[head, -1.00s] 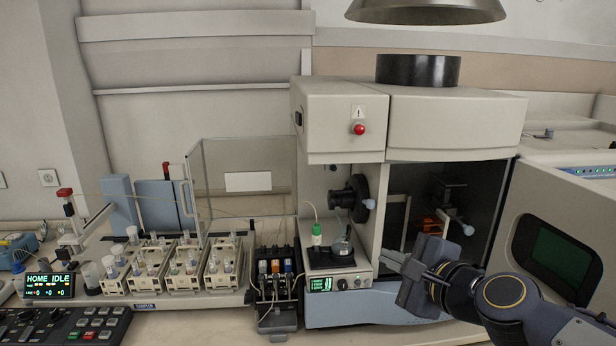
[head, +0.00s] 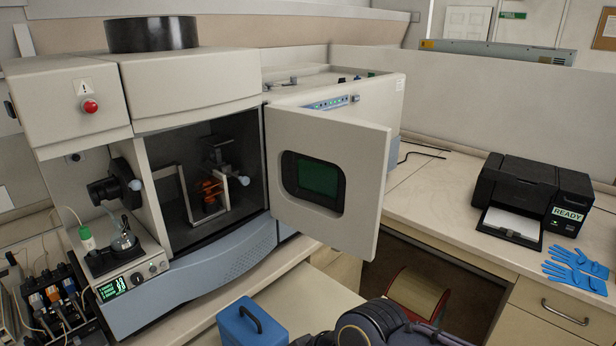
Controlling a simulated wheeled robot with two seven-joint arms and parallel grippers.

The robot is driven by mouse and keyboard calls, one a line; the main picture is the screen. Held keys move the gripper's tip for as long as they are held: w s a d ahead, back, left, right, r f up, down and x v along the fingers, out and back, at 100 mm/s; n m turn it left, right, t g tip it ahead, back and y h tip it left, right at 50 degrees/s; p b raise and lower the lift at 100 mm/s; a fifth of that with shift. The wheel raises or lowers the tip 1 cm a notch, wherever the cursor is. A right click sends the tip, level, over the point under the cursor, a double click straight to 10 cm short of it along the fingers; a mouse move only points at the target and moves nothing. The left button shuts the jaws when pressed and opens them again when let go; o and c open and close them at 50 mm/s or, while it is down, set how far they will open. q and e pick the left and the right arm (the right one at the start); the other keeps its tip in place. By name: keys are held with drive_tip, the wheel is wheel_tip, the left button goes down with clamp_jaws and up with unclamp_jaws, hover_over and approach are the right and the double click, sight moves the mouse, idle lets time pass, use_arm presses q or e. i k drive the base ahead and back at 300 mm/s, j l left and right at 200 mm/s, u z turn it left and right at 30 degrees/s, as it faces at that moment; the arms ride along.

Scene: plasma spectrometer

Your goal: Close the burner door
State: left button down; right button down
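The burner door (head: 350,135) is a cream panel with a dark-framed green window. It stands open, swung outward to the right of the burner compartment (head: 185,225). Inside the compartment, a metal frame and an orange coil (head: 210,192) are exposed. Part of my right arm shows at the bottom edge, below the door and apart from it. Its gripper is mostly cut off by the frame edge, so its fingers cannot be made out. My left gripper is not in view.
A blue box with a handle (head: 238,330) is at the bottom, in front of the spectrometer (head: 190,85). A black printer (head: 530,195) and blue gloves (head: 575,265) are on the right bench. Space right of the door is clear.

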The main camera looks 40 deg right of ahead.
sight(326, 171)
drive_tip(key=l+u, duration=0.1)
drive_tip(key=l, duration=0.95)
drive_tip(key=l+u, duration=0.15)
drive_tip(key=l, duration=0.35)
drive_tip(key=k+l+u, duration=0.1)
drive_tip(key=l, duration=0.45)
drive_tip(key=k+l, duration=0.1)
drive_tip(key=l, duration=0.4)
drive_tip(key=l+u, duration=0.15)
drive_tip(key=l, duration=0.35)
drive_tip(key=k+l+u, duration=0.1)
drive_tip(key=l, duration=0.4)
drive_tip(key=k+l+u, duration=0.1)
drive_tip(key=k, duration=0.15)
